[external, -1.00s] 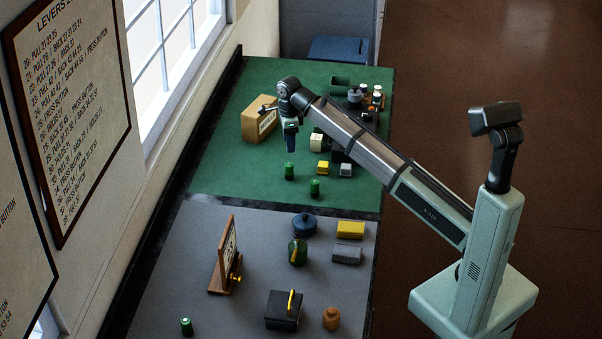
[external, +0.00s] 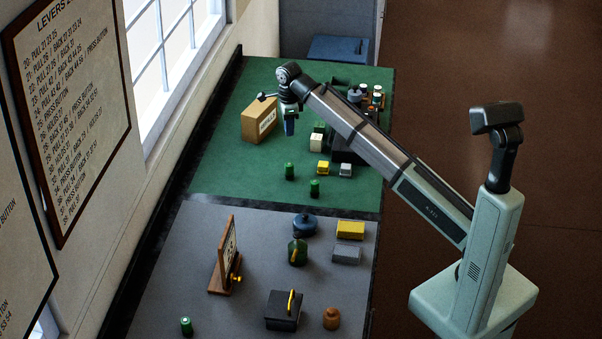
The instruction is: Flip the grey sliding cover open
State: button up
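I cannot make out a grey sliding cover for certain. A dark lever frame (external: 345,155) stands on the green mat, partly hidden behind my arm. My gripper (external: 289,131) points down above the green mat, left of the dark frame and just right of the cardboard box. It is apart from the mat. Its fingers are too small and dark to tell whether they are open or shut, and I see nothing held.
A labelled cardboard box (external: 259,120), a cream cube (external: 316,143), a yellow block (external: 323,167), a small grey block (external: 345,170) and green canisters (external: 289,171) are on the mat. The grey mat (external: 190,260) holds a black box (external: 283,311) and a wooden stand (external: 225,258).

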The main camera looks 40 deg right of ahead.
jog(key=d+f+n+y, duration=0.1)
jog(key=d, duration=0.2)
jog(key=w+d+f+n+y, duration=0.1)
jog(key=d+n, duration=0.1)
jog(key=d, duration=0.1)
jog(key=w+d+f+n+y, duration=0.1)
jog(key=d, duration=0.3)
jog(key=shift+w+f+n+y, duration=0.2)
jog(key=shift+f+n+y, duration=0.1)
jog(key=shift+n, duration=0.1)
grip_shut()
jog(key=s+d+r+n+t+y, duration=0.2)
jog(key=d+n+t+y, duration=0.35)
jog(key=d, duration=1.35)
jog(key=s+d+r+n+t+y, duration=0.2)
jog(key=d+n+y, duration=0.55)
jog(key=d, duration=1.15)
notch_tip(320, 180, down, 9)
jog(key=n+h, duration=0.1)
jog(key=h, duration=0.1)
jog(key=shift+s+a+f, duration=0.15)
jog(key=shift+s+f, duration=0.05)
jog(key=shift+s, duration=0.1)
